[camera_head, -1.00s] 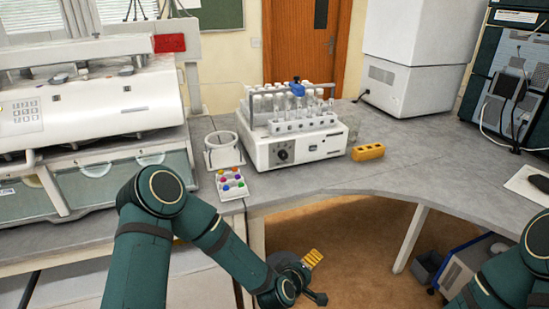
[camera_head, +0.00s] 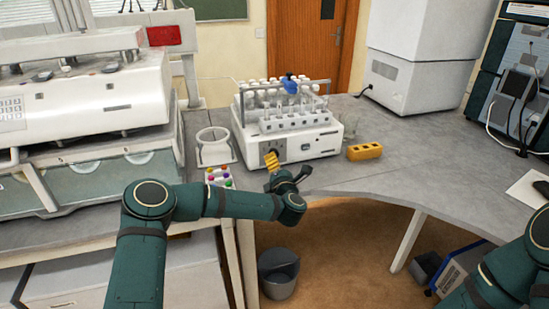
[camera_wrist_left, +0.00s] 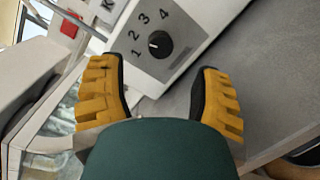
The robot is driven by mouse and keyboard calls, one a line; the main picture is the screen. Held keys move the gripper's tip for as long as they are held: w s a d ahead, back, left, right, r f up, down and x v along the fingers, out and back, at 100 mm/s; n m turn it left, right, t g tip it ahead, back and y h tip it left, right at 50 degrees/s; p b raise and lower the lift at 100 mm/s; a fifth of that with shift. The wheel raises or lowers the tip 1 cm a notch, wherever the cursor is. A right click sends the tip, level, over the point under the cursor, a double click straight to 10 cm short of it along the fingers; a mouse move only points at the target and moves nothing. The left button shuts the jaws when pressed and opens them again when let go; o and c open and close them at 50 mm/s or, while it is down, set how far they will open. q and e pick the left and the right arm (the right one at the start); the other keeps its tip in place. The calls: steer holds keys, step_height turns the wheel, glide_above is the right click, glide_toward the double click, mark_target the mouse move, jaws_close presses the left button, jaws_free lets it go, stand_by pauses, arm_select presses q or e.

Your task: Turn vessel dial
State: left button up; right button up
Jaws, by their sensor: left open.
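The vessel dial (camera_wrist_left: 160,44) is a round black knob on a grey panel marked 1 to 4, on the front of the white vessel unit (camera_head: 318,143). Its small white mark faces the low-number side; I cannot tell the exact number. In the head view the dial is mostly hidden behind my gripper. My left gripper (camera_head: 286,166) is open and empty in front of the unit. In the left wrist view its yellow-backed fingers (camera_wrist_left: 160,75) stand wide apart, with the dial between and beyond the tips, apparently untouched. My right gripper is out of view.
A white ring-shaped holder (camera_head: 213,148) and a tray of coloured caps (camera_head: 219,178) stand left of the unit. A yellow block (camera_head: 364,151) is to its right. Vials and a blue piece (camera_head: 290,84) sit on top. The bench (camera_head: 420,145) further right is clear.

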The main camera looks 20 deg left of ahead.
arm_select(q)
steer(key=shift+b+x, duration=0.3)
steer(key=shift+x, duration=2.85)
jaws_close()
